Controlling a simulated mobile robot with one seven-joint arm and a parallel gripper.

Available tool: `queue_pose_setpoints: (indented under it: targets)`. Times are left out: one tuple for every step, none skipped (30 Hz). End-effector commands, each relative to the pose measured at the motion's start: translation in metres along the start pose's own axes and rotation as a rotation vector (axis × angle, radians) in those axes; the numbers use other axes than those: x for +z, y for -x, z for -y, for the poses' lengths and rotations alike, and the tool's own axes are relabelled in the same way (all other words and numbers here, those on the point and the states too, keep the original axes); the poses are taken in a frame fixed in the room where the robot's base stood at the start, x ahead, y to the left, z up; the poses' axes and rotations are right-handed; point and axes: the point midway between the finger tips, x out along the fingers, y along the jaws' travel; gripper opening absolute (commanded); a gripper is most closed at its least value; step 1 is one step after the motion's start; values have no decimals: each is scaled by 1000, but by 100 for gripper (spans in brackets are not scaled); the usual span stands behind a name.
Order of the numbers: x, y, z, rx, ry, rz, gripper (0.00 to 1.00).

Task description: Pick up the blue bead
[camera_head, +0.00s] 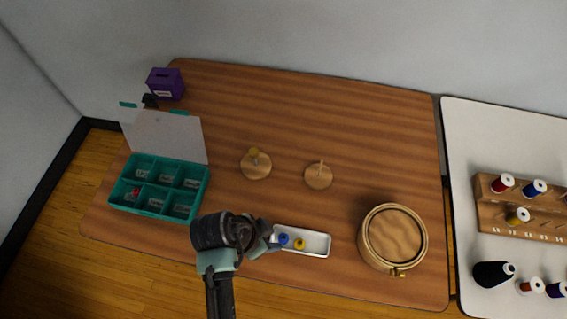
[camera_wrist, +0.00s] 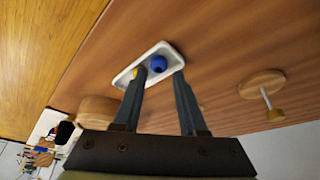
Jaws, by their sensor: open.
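The blue bead (camera_head: 284,239) lies in the left part of a small white tray (camera_head: 318,243), beside a yellow bead (camera_head: 299,244). My gripper (camera_head: 275,238) is at the tray's left end, close to the blue bead. In the wrist view, my gripper (camera_wrist: 158,72) has its two fingers apart with nothing held. The blue bead (camera_wrist: 158,64) shows between the fingertips, beyond them. The left finger hides part of the tray and most of the yellow bead.
A teal compartment box (camera_head: 154,215) with its clear lid raised stands at left, a red bead (camera_head: 136,191) inside. Two wooden peg stands (camera_head: 256,170) (camera_head: 319,180) are behind the tray. A round wooden hoop (camera_head: 395,238) is right. The table's back is mostly clear.

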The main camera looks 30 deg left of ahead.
Motion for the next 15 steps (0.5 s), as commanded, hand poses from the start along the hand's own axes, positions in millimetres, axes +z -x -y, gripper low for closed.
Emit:
queue_pose_setpoints:
  targets:
    - [-1, -3, 0, 0, -1, 0, 41]
    - [-1, -5, 0, 0, -1, 0, 41]
    - [-2, -9, 0, 1, 0, 0, 41]
    - [-2, -13, -1, 2, 0, 1, 41]
    - [-3, -17, -1, 2, 0, 1, 41]
    - [-4, -23, -2, 2, 0, 0, 41]
    - [-5, -28, -2, 2, 0, 0, 41]
    - [-6, -32, -2, 2, 0, 0, 41]
    - [-5, -38, -2, 1, 1, 0, 41]
    - [-5, -42, -2, 1, 1, 0, 41]
    - [-5, -45, -1, 0, 1, -1, 41]
    - [-5, -48, -1, 0, 0, -1, 41]
    - [-5, -50, -2, 0, 0, 0, 41]
    - [-5, -52, -2, 0, 0, 0, 41]
    - [-5, -53, -2, 0, 0, 1, 41]
